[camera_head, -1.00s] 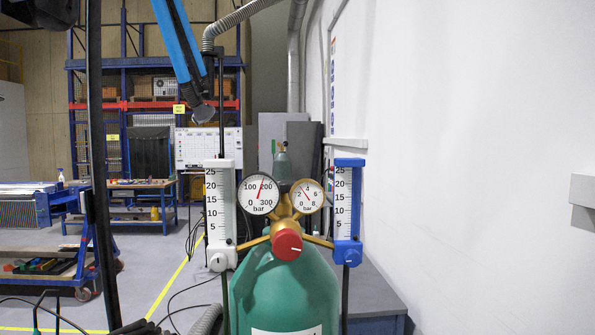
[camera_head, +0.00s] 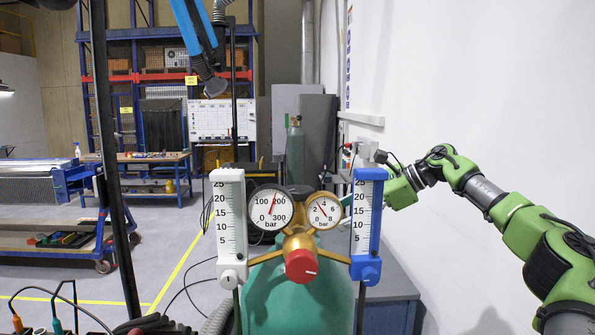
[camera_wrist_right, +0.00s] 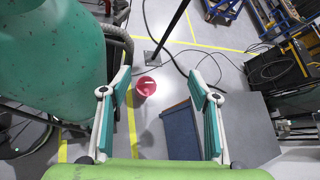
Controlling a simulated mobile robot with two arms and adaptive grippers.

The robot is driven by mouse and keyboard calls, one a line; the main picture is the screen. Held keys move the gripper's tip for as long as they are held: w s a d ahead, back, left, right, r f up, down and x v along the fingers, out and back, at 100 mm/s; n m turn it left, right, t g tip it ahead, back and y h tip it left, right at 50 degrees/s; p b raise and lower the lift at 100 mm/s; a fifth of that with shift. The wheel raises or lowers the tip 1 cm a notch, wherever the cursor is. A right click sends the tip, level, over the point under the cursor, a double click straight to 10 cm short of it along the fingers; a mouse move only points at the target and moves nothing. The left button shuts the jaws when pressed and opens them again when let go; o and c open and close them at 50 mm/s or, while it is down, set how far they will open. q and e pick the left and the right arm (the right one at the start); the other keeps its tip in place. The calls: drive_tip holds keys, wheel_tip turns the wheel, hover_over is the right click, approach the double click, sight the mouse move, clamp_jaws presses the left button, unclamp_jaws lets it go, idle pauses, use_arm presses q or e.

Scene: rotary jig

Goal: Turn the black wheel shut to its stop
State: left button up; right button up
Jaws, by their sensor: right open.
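The black wheel (camera_head: 299,189) shows only as a dark strip between the two round gauges, on top of the green gas cylinder (camera_head: 299,295); the gauges hide most of it. My right gripper comes in from the right, behind the blue flowmeter (camera_head: 366,215), which partly hides it. In the right wrist view my right gripper (camera_wrist_right: 160,88) is open with nothing between its fingers. The cylinder (camera_wrist_right: 45,60) fills the upper left there, beside the left finger. The wheel cannot be made out in that view. My left gripper is not in view.
A brass regulator with a red knob (camera_head: 301,266), a left gauge (camera_head: 271,207) and a right gauge (camera_head: 324,211) stands in front of the wheel. A white flowmeter (camera_head: 230,225) is at its left. The white wall (camera_head: 480,90) bounds the right side.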

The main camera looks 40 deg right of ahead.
drive_tip(key=s+a+r+n+g+h+p, duration=0.2)
drive_tip(key=s+a+r+n+g+h, duration=0.2)
drive_tip(key=a+r+n, duration=0.65)
drive_tip(key=s+a+r+n+g+h+p, duration=0.25)
drive_tip(key=s+a+r+n+h, duration=0.3)
drive_tip(key=a+r, duration=1)
drive_tip(key=b, duration=0.1)
approach(297, 188)
drive_tip(key=shift+n+g+y, duration=0.3)
drive_tip(key=shift+g+y, duration=0.15)
drive_tip(key=shift+y, duration=0.1)
drive_tip(key=x, duration=0.5)
drive_tip(key=d+x, duration=0.1)
drive_tip(key=x, duration=0.2)
drive_tip(key=shift+w+p, duration=0.3)
drive_tip(key=shift+p, duration=0.05)
drive_tip(key=shift+a+r, duration=0.1)
drive_tip(key=c, duration=1.1)
